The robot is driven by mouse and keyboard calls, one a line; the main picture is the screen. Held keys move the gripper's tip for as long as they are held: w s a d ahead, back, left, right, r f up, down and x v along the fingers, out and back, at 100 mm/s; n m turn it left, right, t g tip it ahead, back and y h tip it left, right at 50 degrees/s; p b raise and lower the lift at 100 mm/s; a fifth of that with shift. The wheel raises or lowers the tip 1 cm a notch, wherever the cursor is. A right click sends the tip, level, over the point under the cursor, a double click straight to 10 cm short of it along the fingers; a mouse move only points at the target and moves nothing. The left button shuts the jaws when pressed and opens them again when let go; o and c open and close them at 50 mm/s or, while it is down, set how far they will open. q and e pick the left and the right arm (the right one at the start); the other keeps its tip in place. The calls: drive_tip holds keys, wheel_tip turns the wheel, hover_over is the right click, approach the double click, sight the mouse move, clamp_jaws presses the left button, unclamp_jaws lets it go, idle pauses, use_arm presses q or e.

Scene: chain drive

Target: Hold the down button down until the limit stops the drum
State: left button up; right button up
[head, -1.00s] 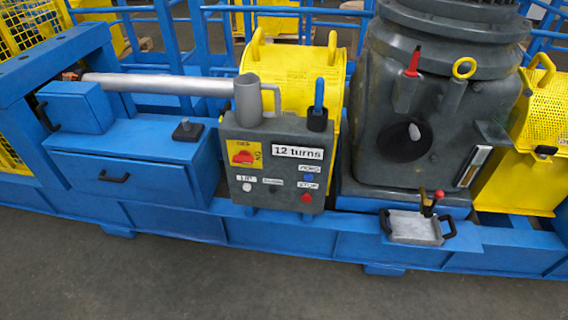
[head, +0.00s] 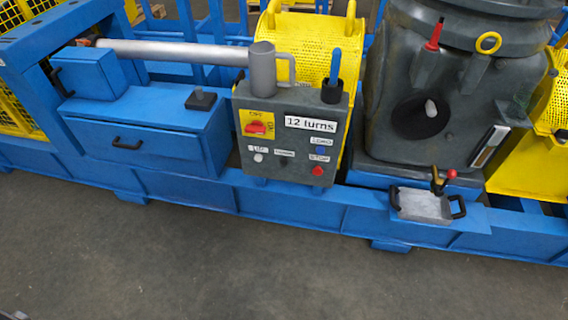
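A grey control box (head: 290,137) stands at the front of the blue machine frame in the head view. It has a red switch on a yellow plate (head: 257,125), a "12 turns" label (head: 311,123), a white button (head: 258,157), a dark button (head: 284,162), a blue button (head: 320,150) and a red button (head: 318,171) under a "STOP" label. The small labels by the white and dark buttons are too blurred to read surely, so I cannot tell which is the down button. Neither of my grippers is clearly in view. A drum is not clearly identifiable.
A grey mug-like cylinder (head: 263,70) and a holder with a blue-handled tool (head: 333,78) sit atop the box. A large grey housing (head: 430,90) stands right. A metal tray (head: 420,205) projects from the blue frame. The floor (head: 200,270) in front is clear.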

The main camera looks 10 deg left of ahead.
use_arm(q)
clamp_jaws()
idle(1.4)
